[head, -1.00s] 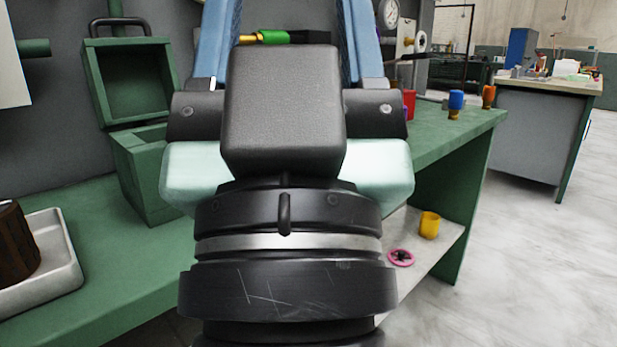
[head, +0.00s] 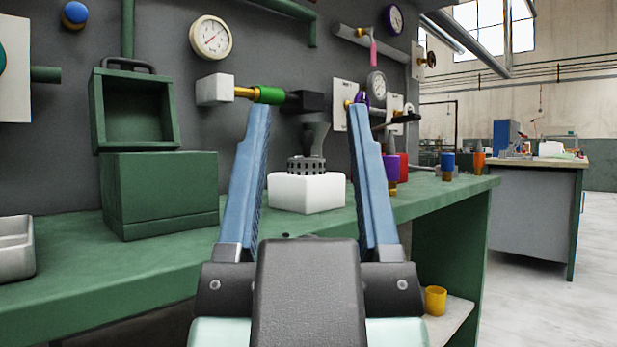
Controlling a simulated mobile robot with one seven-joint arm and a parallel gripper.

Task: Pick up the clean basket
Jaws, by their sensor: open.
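A dark grey perforated basket (head: 306,165) stands upright in a white block (head: 307,193) on the green bench; I take it to be the clean basket. A dark grey, flared piece (head: 314,138) rises just behind or above it, and I cannot tell whether they are joined. My gripper (head: 308,110) is open, with its two blue fingers pointing toward the wall. In the picture, the basket shows between the fingers, nearer the left one. It appears beyond the gripper, and nothing is between the jaws. The basket's lower part is hidden in the block.
A green box (head: 160,195) with a raised open lid (head: 137,110) stands left on the bench (head: 120,280). A pale tray (head: 16,248) is at the left edge. A green-and-brass fitting (head: 268,95) projects from the wall above the basket.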

